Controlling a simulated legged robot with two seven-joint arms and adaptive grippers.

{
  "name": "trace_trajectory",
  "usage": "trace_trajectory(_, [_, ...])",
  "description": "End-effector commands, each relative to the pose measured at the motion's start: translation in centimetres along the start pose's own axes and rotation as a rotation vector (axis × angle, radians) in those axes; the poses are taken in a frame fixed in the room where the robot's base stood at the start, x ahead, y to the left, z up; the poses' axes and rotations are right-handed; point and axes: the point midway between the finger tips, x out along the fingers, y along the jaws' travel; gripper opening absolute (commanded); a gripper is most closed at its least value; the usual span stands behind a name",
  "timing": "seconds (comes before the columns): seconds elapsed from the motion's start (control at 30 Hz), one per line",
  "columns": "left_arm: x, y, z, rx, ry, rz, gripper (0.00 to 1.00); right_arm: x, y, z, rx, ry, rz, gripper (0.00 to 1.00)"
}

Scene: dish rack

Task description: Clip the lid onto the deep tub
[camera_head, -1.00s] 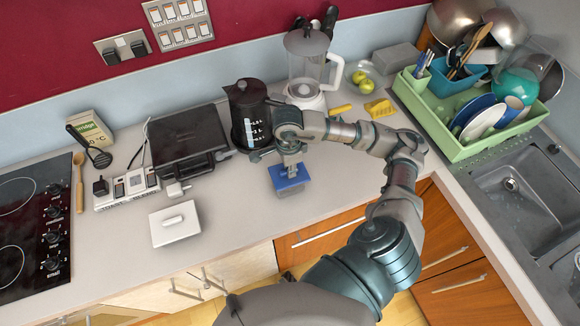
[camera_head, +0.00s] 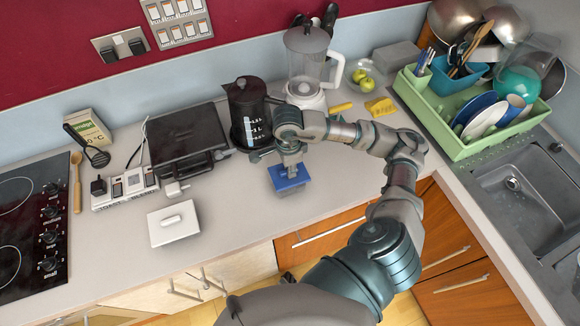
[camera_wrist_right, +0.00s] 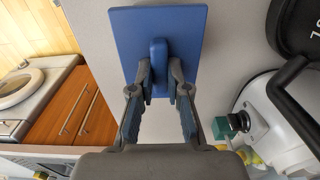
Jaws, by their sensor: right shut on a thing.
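My right gripper (camera_head: 290,166) is shut on the upright handle of a flat blue lid (camera_head: 282,184). In the right wrist view the fingers (camera_wrist_right: 160,88) pinch the handle from both sides, and the lid (camera_wrist_right: 190,30) spreads out beyond them. A small greyish shape (camera_head: 291,192) shows just under the lid's front edge in the head view. It may be the deep tub, mostly hidden by the lid; I cannot tell whether the lid touches it. A white, flat-topped piece with a handle (camera_head: 173,224) sits on the counter to the left. My left gripper is out of view.
A dark jug (camera_head: 248,115) stands close behind my gripper, with a blender (camera_head: 306,70) behind it. A black grill (camera_head: 185,140) is at left, the hob (camera_head: 25,225) far left. A green dish rack (camera_head: 465,140) and sink (camera_head: 520,200) are at right.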

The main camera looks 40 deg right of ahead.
Motion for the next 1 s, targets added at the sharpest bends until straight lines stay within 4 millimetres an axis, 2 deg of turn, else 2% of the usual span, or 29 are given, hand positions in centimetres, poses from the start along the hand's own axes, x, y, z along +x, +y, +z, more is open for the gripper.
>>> trace_trajectory(0.77, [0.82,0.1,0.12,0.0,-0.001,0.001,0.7,0.83,0.01,0.02,0.0,0.0,0.0,0.0])
trace_trajectory(0.8, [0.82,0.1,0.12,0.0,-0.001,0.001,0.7,0.84,0.01,0.02,0.0,0.0,0.0,0.26])
trace_trajectory(0.87, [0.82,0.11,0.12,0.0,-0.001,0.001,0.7,0.84,0.01,0.03,0.0,0.0,0.0,0.41])
trace_trajectory(0.9, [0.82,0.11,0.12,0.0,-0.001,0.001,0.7,0.85,0.01,0.03,0.0,0.0,0.0,0.45])
trace_trajectory(1.0, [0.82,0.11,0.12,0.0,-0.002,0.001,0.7,0.85,0.0,0.03,0.0,0.0,0.0,0.45])
